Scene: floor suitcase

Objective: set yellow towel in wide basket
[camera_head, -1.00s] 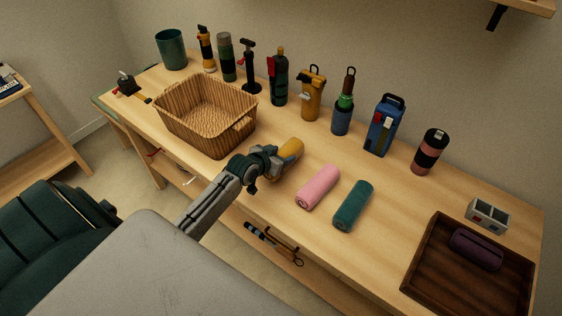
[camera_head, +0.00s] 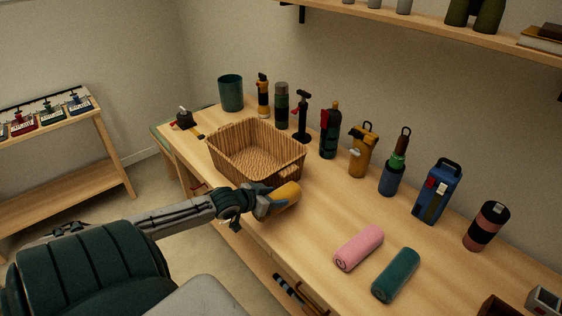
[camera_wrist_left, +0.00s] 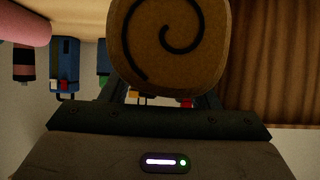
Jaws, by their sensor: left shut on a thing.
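The yellow towel (camera_head: 284,198) is rolled up and held in my left gripper (camera_head: 268,202), just in front of the wide basket's near right corner. In the left wrist view the towel's spiral end (camera_wrist_left: 168,40) fills the space between the fingers. The wide basket (camera_head: 250,163) is brown wicker, stands on the bench toward its left end and looks empty. The basket's wall seems to show at the right of the left wrist view (camera_wrist_left: 275,60). The gap between towel and basket is hard to judge. My right gripper is not in view.
A pink rolled towel (camera_head: 358,248) and a teal one (camera_head: 396,275) lie to the right on the bench. Bottles and tools stand along the back, including a pump (camera_head: 302,118) and a blue lantern-like item (camera_head: 436,190). A shelf (camera_head: 440,30) hangs above.

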